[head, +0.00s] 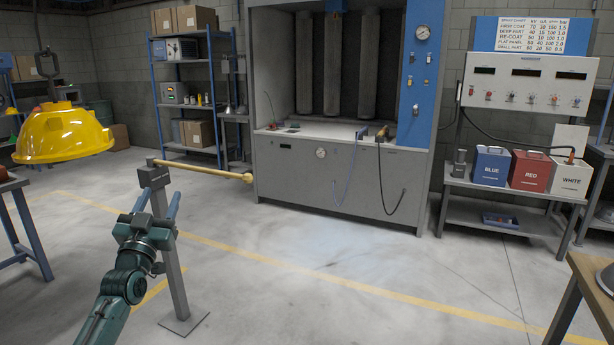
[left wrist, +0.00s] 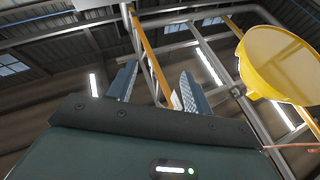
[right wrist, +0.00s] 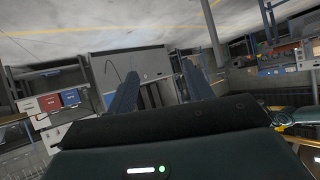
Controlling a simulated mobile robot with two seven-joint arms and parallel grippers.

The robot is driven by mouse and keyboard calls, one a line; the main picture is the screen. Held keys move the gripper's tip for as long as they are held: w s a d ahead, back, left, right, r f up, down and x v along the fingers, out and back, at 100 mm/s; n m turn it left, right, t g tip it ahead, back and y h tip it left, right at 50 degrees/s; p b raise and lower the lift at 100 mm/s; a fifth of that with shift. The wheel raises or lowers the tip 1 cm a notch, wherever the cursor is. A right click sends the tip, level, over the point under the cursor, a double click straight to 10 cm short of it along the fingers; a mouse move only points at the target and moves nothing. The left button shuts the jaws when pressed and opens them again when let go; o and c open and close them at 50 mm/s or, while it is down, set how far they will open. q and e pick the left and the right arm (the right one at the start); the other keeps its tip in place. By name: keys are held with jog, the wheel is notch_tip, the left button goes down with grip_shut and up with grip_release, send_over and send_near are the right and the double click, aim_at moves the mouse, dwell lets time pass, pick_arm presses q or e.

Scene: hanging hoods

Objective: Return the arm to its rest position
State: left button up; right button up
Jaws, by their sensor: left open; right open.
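My left gripper (head: 157,203) reaches up from the bottom left of the head view. Its two blue fingers stand apart, pointing away from me, and in the picture they overlap the upper part of a grey post (head: 179,280). I cannot tell the gap in depth to that post. The fingers also show apart in the left wrist view (left wrist: 157,88), with no object clearly gripped. My right gripper is outside the head view. In the right wrist view its fingers (right wrist: 160,88) are apart and nothing is held between them.
A yellow hood (head: 62,135) hangs from a hook at left. A wooden bar (head: 205,170) juts right from the post top. A spray booth (head: 340,180) stands behind. Blue, red (head: 530,170) and white boxes sit on a right-hand bench. A table (head: 585,285) is near right; the middle floor is clear.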

pick_arm(q)
notch_tip(320, 180, down, 10)
jog(key=w+a+g+y, duration=0.2)
jog(key=g, duration=0.4)
jog(key=s+d+f+m+g+h, duration=0.1)
jog(key=s+d+f, duration=0.25)
jog(key=f, duration=0.25)
jog(key=s+d+f+m+g+h, duration=0.1)
jog(key=s+d+f, duration=0.2)
jog(key=s+f, duration=0.3)
jog(key=s+d+f+g+h, duration=0.1)
jog(key=s+d+f, duration=0.3)
jog(key=s, duration=0.6)
jog(key=s+d+f+g+h, duration=0.1)
jog(key=s+d+f, duration=0.4)
jog(key=s, duration=0.5)
jog(key=s+d+f+g+h, duration=0.1)
jog(key=s+d+f, duration=0.4)
jog(key=s, duration=0.5)
jog(key=shift+d+n+g, duration=0.4)
jog(key=shift+g, duration=0.5)
pick_arm(e)
jog(key=shift+s+d+f, duration=0.1)
jog(key=shift+d+f, duration=0.05)
jog(key=shift+f, duration=0.35)
jog(key=shift+s+d+f, duration=0.1)
jog(key=shift+d+f, duration=0.05)
jog(key=shift+f, duration=0.3)
